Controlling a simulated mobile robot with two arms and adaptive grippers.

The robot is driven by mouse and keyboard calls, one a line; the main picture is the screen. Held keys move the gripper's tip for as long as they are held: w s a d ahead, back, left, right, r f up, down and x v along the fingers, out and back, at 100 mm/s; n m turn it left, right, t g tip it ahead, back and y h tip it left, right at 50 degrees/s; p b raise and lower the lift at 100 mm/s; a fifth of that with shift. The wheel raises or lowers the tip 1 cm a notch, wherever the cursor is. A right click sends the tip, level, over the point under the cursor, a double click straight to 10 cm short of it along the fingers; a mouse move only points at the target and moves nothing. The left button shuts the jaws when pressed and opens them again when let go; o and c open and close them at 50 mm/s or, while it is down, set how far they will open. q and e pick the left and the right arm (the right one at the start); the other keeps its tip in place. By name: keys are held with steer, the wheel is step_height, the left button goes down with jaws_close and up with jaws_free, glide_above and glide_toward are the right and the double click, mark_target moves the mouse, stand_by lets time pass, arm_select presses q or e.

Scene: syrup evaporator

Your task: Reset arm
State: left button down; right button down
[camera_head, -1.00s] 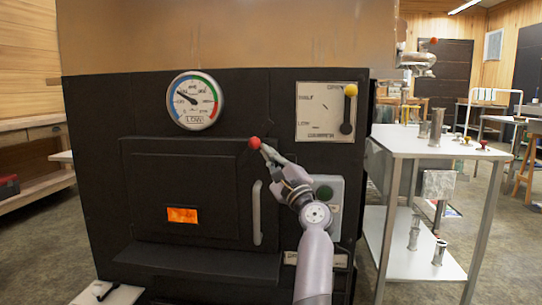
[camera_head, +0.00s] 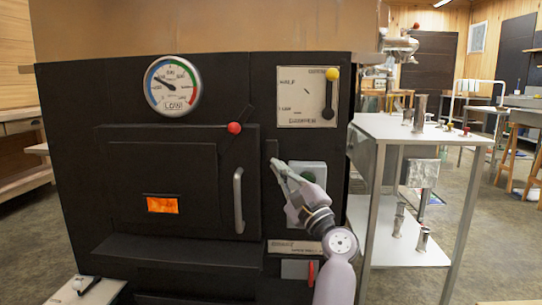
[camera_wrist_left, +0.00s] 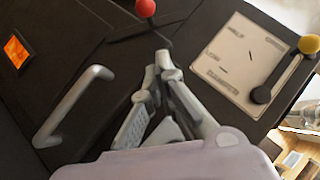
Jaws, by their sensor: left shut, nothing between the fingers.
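My left gripper (camera_head: 278,168) is shut and empty in front of the dark evaporator front (camera_head: 75,185), right of the door handle. In the left wrist view its closed fingers (camera_wrist_left: 163,60) point towards the panel, with a clear gap to the red knob (camera_wrist_left: 146,8). The red knob (camera_head: 234,128) sits on a thin dark lever above the firebox door (camera_head: 185,190), up and left of the fingertips in the head view. The gripper partly covers a grey plate with a green button (camera_head: 307,175). My right gripper is not in view.
A round gauge (camera_head: 172,86) and a square dial with a yellow-knobbed lever (camera_head: 332,75) are above. The curved door handle (camera_head: 239,200) stands out close by. A white shelf cart (camera_head: 400,128) is at the right. Open floor lies beyond.

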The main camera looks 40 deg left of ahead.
arm_select(q)
steer(key=shift+v, duration=0.9)
steer(key=shift+s+r, duration=0.1)
